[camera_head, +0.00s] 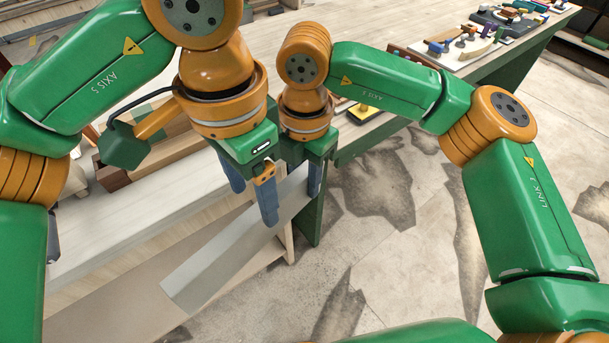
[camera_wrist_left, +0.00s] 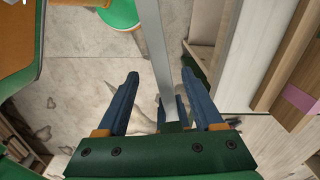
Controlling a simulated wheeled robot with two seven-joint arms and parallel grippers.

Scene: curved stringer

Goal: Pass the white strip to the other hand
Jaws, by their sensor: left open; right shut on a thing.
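The white strip (camera_head: 208,265) is long, flat and pale grey-white. In the head view it slants from the grippers down to the lower left, its lower end free. My right gripper (camera_head: 312,186) is shut on its upper end; one of its fingers is mostly hidden. My left gripper (camera_head: 254,206) is open, close beside the right one and overlapping the strip in this view. In the left wrist view, the strip (camera_wrist_left: 155,50) runs between the spread blue fingers of my left gripper (camera_wrist_left: 160,74), apart from both. The right gripper's fingertips show behind it.
A wooden workbench (camera_head: 330,30) runs along the back, with tools and small parts (camera_head: 465,40) at its far right. Open concrete floor (camera_head: 390,240) lies right of the strip.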

